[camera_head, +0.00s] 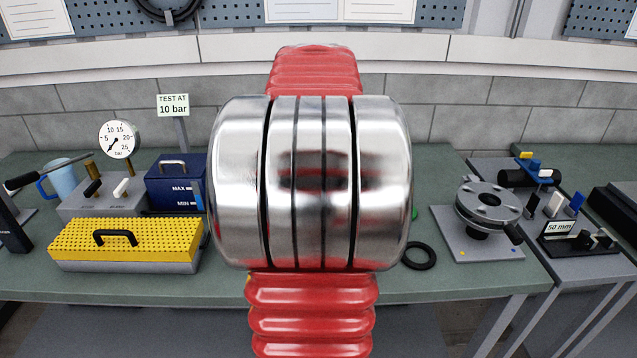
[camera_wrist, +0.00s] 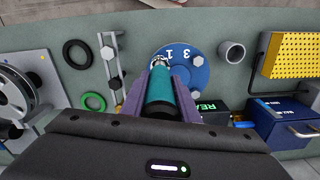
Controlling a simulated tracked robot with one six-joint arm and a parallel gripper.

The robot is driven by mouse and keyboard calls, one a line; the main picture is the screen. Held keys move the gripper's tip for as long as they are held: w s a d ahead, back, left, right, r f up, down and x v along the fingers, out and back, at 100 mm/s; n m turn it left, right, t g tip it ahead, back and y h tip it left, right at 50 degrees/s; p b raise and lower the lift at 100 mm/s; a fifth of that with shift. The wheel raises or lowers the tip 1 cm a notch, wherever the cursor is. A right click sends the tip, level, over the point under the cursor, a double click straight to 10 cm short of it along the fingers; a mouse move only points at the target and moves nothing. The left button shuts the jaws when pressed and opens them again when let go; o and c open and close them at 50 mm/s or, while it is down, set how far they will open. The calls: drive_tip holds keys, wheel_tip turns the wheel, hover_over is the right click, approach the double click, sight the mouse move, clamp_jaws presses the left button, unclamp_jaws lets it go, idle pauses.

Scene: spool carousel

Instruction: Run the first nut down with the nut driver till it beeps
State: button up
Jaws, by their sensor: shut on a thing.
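In the wrist view my gripper (camera_wrist: 160,88) has purple fingers shut on the nut driver (camera_wrist: 162,93), a teal cylinder with a dark section near the palm. The driver points away from the palm, and its shiny front end (camera_wrist: 160,60) lies over the left side of a blue round flange (camera_wrist: 188,72). The flange carries the white figures 3 and 1, and grey hex heads show on its right part. The driver hides part of the flange's left side. I cannot tell whether the driver's end touches a nut. In the head view my arm hides the gripper, driver and flange.
Left of the flange in the wrist view are a bolt stand (camera_wrist: 112,68), a black ring (camera_wrist: 77,53) and a green ring (camera_wrist: 93,102). Right are a grey pipe piece (camera_wrist: 232,52) and a yellow perforated box (camera_wrist: 291,54). A pressure gauge (camera_head: 119,139) stands at the bench's left.

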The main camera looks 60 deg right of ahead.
drive_tip(key=shift+f, duration=1.1)
idle(1.1)
drive_tip(key=shift+a+f, duration=0.1)
drive_tip(key=shift+f, duration=0.15)
clamp_jaws()
idle(0.4)
drive_tip(key=shift+r, duration=0.1)
idle(0.4)
wheel_tip(320, 180, up, 7)
drive_tip(key=shift+r, duration=0.15)
idle(1.0)
